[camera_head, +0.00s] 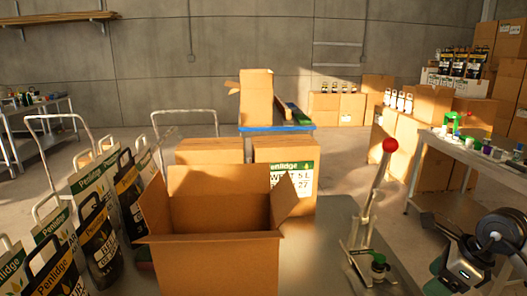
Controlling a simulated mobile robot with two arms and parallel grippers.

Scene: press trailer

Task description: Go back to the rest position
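Part of my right arm (497,232) shows at the lower right edge, dark grey and black, beside the work table and in front of the right-hand bench. Its gripper end cannot be made out clearly, and I cannot tell whether it is open or shut. My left arm and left gripper are not in view. An open cardboard box (215,262) stands on the grey table (322,237) in front of me, flaps spread. To its right stands a hand press with a raised lever and red ball knob (390,145).
Closed boxes (287,150) stand behind the open box. A bench (480,160) with small items is at the right, with stacked boxes behind it. The concrete floor (345,147) is partly clear in the middle.

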